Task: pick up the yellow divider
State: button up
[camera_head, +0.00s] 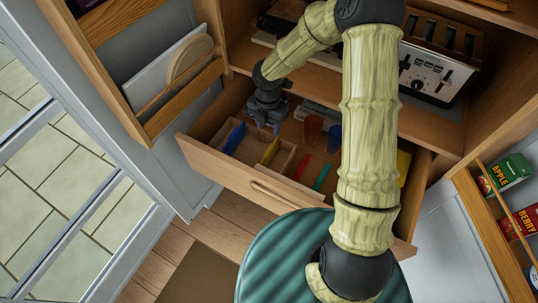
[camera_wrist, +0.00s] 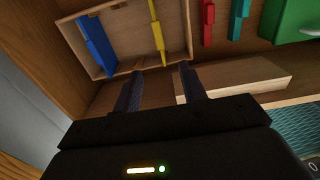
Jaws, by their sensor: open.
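The yellow divider (camera_head: 270,151) stands in a wooden tray (camera_head: 247,160) inside an open drawer (camera_head: 215,160). In the wrist view the yellow divider (camera_wrist: 157,30) is a thin upright strip, and the tray's rim (camera_wrist: 110,76) runs below it. I cannot tell the height gap.
A blue divider (camera_wrist: 97,42) stands left of the yellow one in the same tray. Red (camera_wrist: 207,22) and teal (camera_wrist: 238,18) pieces lie to the right. A toaster (camera_head: 432,72) stands on the shelf above. A round green striped top (camera_head: 270,255) is in front.

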send_over(269, 149)
jog(key=f, duration=0.6)
jog(key=s+f, duration=0.1)
jog(key=f, duration=0.2)
jog(key=shift+a, duration=0.2)
jog(key=shift+w, duration=0.1)
jog(key=shift+w+d+f+p, duration=0.15)
jog(key=shift+f+p, duration=0.1)
jog(key=shift+f, duration=0.6)
jog(key=shift+w+f+p, duration=0.15)
jog(key=shift+f+p, duration=0.15)
jog(key=shift+f, duration=0.6)
jog(key=shift+w+d+f+p, duration=0.15)
jog(key=shift+f+p, duration=0.1)
jog(key=shift+f, duration=0.6)
jog(key=shift+a, duration=0.15)
grip_shut()
